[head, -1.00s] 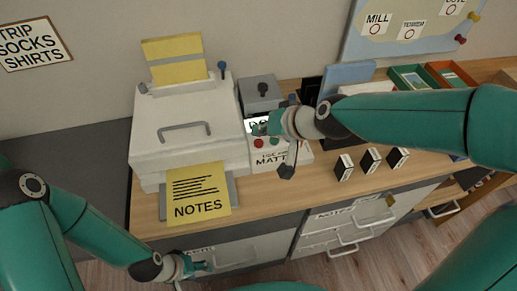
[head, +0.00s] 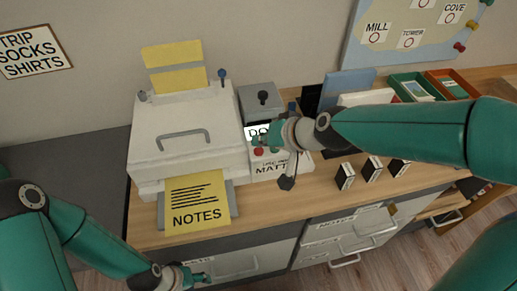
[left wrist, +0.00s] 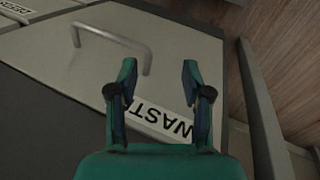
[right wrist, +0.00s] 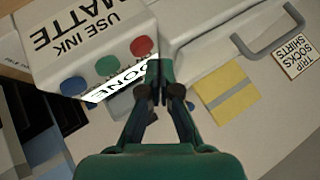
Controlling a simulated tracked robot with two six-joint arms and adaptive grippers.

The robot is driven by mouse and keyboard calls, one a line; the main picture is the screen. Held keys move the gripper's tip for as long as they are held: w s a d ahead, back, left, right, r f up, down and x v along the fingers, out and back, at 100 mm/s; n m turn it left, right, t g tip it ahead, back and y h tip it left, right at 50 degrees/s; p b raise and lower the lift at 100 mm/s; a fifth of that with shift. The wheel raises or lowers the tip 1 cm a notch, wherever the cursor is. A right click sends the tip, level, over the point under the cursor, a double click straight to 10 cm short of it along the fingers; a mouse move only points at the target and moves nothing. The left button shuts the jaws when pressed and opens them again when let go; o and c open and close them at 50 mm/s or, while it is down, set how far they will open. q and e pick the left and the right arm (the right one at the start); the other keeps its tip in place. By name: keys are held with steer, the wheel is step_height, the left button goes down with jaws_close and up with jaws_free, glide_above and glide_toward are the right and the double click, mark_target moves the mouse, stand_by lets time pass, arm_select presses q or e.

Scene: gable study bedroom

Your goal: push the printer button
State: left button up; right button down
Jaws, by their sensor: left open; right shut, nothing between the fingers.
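The white printer (head: 185,125) stands on the desk. Its control panel, marked USE INK MATTE (right wrist: 90,32), carries a red button (right wrist: 141,47), a green button (right wrist: 107,64) and a blue button (right wrist: 73,86). The panel display reads DONE (right wrist: 118,82). My right gripper (head: 257,140) is shut and empty over the panel. In the right wrist view its fingertips (right wrist: 159,66) are beside the display, near the red button; contact cannot be told. My left gripper (head: 195,274) is open and empty in front of a drawer front; it also shows in the left wrist view (left wrist: 159,72).
A yellow NOTES sheet (head: 198,205) lies in the printer's front tray. A grey box with a knob (head: 262,98) stands behind the panel. Small black boxes (head: 345,176) and green and orange trays (head: 447,85) are to the right. Drawers with handles (head: 236,266) are below the desktop.

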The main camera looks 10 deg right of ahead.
mark_target(261, 151)
steer(key=shift+f, duration=0.1)
stand_by(0.5)
steer(key=shift+f+b, duration=0.3)
steer(key=shift+b, duration=0.1)
steer(key=shift+f+b, duration=0.4)
stand_by(0.5)
steer(key=shift+r, duration=0.15)
steer(key=shift+r+p, duration=0.7)
steer(key=shift+p, duration=0.1)
step_height(261, 151, up, 5)
steer(key=p, duration=0.4)
steer(key=shift+p, duration=0.4)
stand_by(0.4)
